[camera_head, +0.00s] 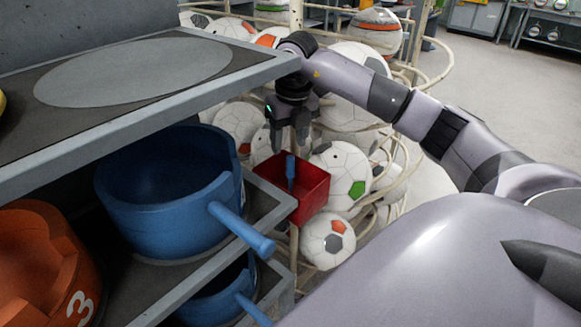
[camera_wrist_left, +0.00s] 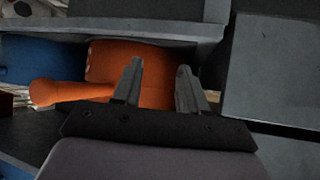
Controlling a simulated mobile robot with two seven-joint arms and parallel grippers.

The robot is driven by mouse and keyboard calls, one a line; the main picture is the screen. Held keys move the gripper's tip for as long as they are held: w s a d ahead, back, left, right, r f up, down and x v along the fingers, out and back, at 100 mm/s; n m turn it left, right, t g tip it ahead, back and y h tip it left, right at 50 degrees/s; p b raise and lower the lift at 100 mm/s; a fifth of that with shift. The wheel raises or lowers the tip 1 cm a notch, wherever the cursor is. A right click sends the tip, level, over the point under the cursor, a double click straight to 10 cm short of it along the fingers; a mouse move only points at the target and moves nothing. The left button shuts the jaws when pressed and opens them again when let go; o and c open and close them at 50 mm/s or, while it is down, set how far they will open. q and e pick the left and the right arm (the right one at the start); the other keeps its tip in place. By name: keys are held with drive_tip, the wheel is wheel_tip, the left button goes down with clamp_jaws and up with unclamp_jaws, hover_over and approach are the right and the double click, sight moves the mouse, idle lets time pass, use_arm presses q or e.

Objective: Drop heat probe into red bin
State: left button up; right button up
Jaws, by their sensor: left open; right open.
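The red bin (camera_head: 314,188) is an open box at the end of the shelf unit, in the middle of the head view. The heat probe, a slim blue piece (camera_head: 290,172), stands roughly upright within the bin's outline; I cannot tell whether it touches the bin floor. My right gripper (camera_head: 290,146) points down just above the probe, its jaws open, with the fingers near the probe's top. My left gripper (camera_wrist_left: 158,72) shows only in the left wrist view, open and empty in front of an orange container with a handle (camera_wrist_left: 110,88).
A shelf (camera_head: 200,78) overhangs from the left. Below it stand a blue handled container (camera_head: 150,215) and an orange one (camera_head: 35,250). A rack of footballs (camera_head: 340,165) is behind the bin. Open floor (camera_head: 510,100) lies at the right.

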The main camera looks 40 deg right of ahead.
wheel_tip(320, 180, up, 7)
drive_tip(key=s, duration=0.1)
drive_tip(key=shift+a, duration=0.15)
drive_tip(key=shift+s, duration=0.1)
idle(0.5)
